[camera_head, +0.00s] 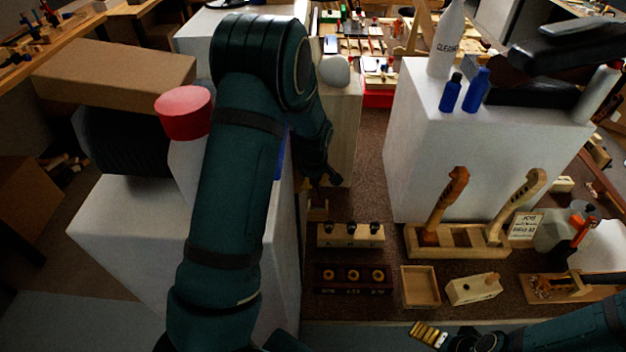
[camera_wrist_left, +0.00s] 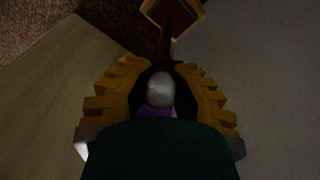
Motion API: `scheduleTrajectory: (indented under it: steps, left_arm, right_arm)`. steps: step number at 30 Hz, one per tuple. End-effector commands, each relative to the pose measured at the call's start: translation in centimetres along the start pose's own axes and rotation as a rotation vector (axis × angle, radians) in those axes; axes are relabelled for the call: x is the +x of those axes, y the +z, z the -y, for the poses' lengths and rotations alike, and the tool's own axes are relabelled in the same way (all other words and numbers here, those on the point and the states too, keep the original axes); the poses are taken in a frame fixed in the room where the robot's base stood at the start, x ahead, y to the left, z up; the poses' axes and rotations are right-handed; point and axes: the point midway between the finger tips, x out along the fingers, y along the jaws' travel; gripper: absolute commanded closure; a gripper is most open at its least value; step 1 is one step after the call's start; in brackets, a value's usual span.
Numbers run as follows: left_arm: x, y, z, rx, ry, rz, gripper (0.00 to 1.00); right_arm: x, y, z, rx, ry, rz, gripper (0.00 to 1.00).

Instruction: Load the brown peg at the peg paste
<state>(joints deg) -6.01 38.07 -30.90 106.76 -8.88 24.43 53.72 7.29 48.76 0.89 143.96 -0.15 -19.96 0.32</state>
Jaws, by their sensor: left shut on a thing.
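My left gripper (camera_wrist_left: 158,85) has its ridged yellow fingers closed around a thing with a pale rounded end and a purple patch. A dark brown shaft (camera_wrist_left: 166,45), which looks like the brown peg, runs from between the fingers toward a reddish-brown, yellow-edged piece (camera_wrist_left: 181,14). That piece may be the peg paste; I cannot tell whether the shaft touches it. In the head view the left gripper (camera_head: 326,176) is small and dark beside a white block, above a small wooden piece (camera_head: 318,208). My right gripper (camera_head: 428,334) shows only partly at the bottom edge.
A wooden rack with dark knobs (camera_head: 350,235), a dark rack with rings (camera_head: 353,278), an empty wooden tray (camera_head: 420,286) and a tool holder (camera_head: 458,241) stand on the brown bench. White blocks flank the left gripper; the right one (camera_head: 430,150) carries blue bottles (camera_head: 476,90).

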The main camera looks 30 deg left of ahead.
Motion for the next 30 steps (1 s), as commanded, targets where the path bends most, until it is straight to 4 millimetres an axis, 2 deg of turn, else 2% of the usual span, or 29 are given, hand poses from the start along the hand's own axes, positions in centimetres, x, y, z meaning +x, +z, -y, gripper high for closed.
scheduleTrajectory:
  steps: [30]
  left_arm:
    - [0.89,0.12,0.07,0.0,0.0,0.0,1.0]
  right_arm:
    - [0.59,0.04,-0.23,0.0,0.0,0.0,0.0]
